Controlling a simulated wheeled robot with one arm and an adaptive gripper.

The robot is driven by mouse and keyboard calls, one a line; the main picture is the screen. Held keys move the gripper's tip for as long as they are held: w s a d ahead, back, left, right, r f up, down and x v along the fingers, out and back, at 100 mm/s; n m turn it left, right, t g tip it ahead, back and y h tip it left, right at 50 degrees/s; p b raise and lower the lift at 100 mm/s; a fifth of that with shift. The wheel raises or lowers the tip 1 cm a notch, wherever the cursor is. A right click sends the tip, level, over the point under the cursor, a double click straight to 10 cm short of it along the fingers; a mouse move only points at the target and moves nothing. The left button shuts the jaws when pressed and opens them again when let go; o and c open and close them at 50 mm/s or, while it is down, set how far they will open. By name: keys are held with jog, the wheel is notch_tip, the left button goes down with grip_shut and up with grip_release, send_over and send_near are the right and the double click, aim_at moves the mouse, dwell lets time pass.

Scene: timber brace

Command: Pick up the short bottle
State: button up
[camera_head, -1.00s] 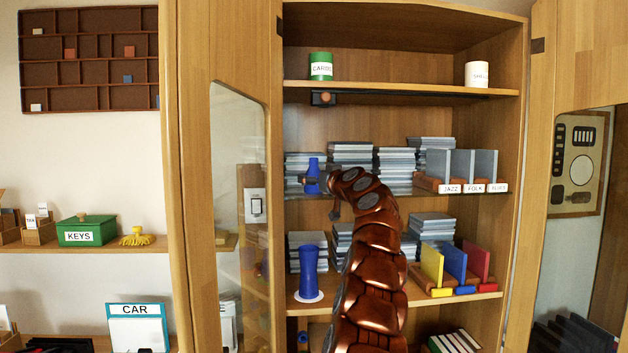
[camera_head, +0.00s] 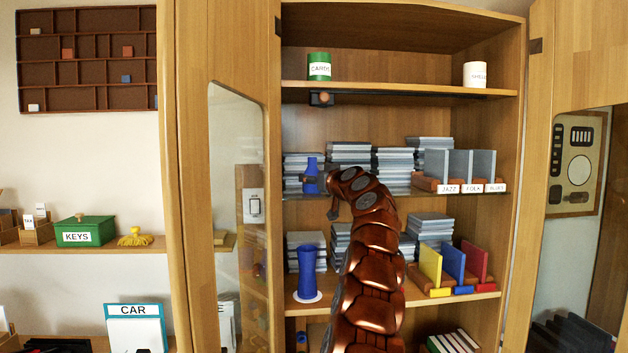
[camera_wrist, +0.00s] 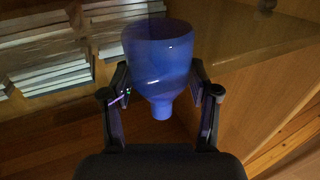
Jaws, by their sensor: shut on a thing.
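The short blue bottle (camera_head: 311,176) is at the left end of the middle shelf in the head view. In the wrist view the bottle (camera_wrist: 160,62) stands between the two fingers, its narrow neck toward my palm and its wide body away from it. My gripper (camera_wrist: 160,92) is shut on the bottle, one finger on each side. In the head view my gripper (camera_head: 318,180) is small and partly hidden by my arm. I cannot tell whether the bottle's base touches the shelf.
A taller blue vase (camera_head: 306,273) stands on a white round mat (camera_head: 308,297) on the shelf below. Stacks of grey cases (camera_head: 349,154) fill the shelf behind the bottle. Labelled dividers (camera_head: 463,168) stand to the right. The cabinet's left door (camera_head: 222,100) is close by on the left.

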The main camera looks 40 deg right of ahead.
aim_at(314, 167)
jog(key=shift+r+p, duration=0.75)
jog(key=shift+r, duration=1)
jog(key=shift+s+a+f+b, duration=0.2)
jog(key=shift+a+b, duration=0.2)
jog(key=shift+b, duration=0.25)
jog(key=s+a+b, duration=0.1)
jog(key=a+b, duration=0.1)
jog(key=shift+s+a+r+b, duration=0.1)
jog(key=shift+s+r+b, duration=0.1)
jog(key=shift+s+b, duration=0.15)
jog(key=s+a+r+b, duration=0.1)
jog(key=s+a+b, duration=0.6)
jog(key=a, duration=0.2)
jog(key=shift+s+a+r, duration=0.15)
jog(key=shift+s+a, duration=0.1)
jog(key=shift+a, duration=0.15)
